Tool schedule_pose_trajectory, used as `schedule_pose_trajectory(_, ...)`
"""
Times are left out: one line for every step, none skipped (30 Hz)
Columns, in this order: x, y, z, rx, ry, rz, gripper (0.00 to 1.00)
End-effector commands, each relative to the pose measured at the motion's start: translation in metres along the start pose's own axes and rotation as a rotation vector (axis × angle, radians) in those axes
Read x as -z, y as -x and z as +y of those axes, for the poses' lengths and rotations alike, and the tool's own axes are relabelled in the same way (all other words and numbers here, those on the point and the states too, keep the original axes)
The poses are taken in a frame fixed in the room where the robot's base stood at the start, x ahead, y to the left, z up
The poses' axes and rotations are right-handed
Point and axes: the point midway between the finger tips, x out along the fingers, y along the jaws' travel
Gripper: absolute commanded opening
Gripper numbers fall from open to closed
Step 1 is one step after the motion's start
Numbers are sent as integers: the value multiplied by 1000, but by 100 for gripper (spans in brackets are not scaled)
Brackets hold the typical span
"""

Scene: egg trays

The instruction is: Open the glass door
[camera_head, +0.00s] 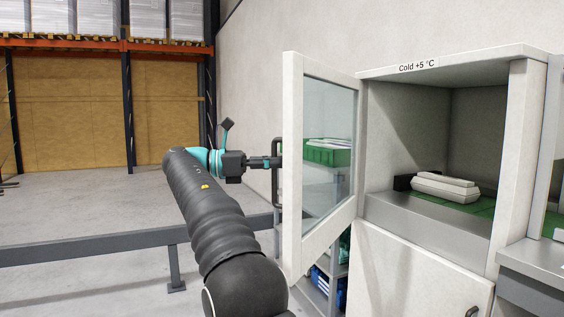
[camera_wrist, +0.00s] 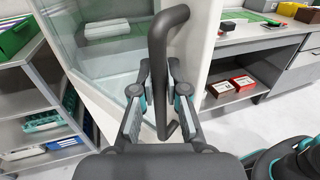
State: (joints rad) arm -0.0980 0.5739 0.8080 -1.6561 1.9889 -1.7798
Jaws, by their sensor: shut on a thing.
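The glass door (camera_head: 292,180) of the cold cabinet (camera_head: 455,56) stands open, swung out to the left side of the cabinet in the head view. It has a white frame and a clear pane (camera_head: 328,150). My gripper (camera_head: 277,162) is at the door's outer edge, at the dark handle (camera_wrist: 163,70). In the wrist view my gripper (camera_wrist: 161,84) has its two fingers on either side of the handle bar, shut on it. Part of the handle is hidden behind the fingers in the head view.
A pale egg tray (camera_head: 445,188) sits inside the cabinet on a green surface. A grey rail (camera_head: 110,245) runs low at the left. A shelf with a green crate (camera_head: 322,152) shows behind the glass. Open floor lies at the left.

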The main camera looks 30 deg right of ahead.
Motion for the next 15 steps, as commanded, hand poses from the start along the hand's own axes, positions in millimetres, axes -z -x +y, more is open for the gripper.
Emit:
schedule_pose_trajectory(-1, 1, 1, 8, -1, 0, 0)
schedule_pose_trajectory(-1, 2, 2, 12, -1, -1, 0)
schedule_pose_trajectory(0, 2, 3, 17, 0, -2, 0)
schedule_pose_trajectory(-1, 2, 3, 20, 0, -1, 0)
schedule_pose_trajectory(-1, 2, 3, 22, 0, -1, 0)
schedule_pose_trajectory(-1, 2, 4, 25, -1, -1, 0)
schedule_pose_trajectory(-1, 2, 4, 27, -1, -1, 0)
schedule_pose_trajectory(-1, 2, 4, 29, -1, -1, 0)
schedule_pose_trajectory(-1, 2, 4, 30, -1, -1, 0)
schedule_pose_trajectory(-1, 2, 4, 31, -1, -2, 0)
schedule_pose_trajectory(-1, 2, 4, 31, -1, -2, 0)
schedule_pose_trajectory(-1, 2, 4, 31, -1, -2, 0)
schedule_pose_trajectory(-1, 2, 4, 31, -1, -2, 0)
schedule_pose_trajectory(-2, 1, 4, 31, -1, -2, 0)
schedule_pose_trajectory(-2, 1, 4, 31, -1, -2, 0)
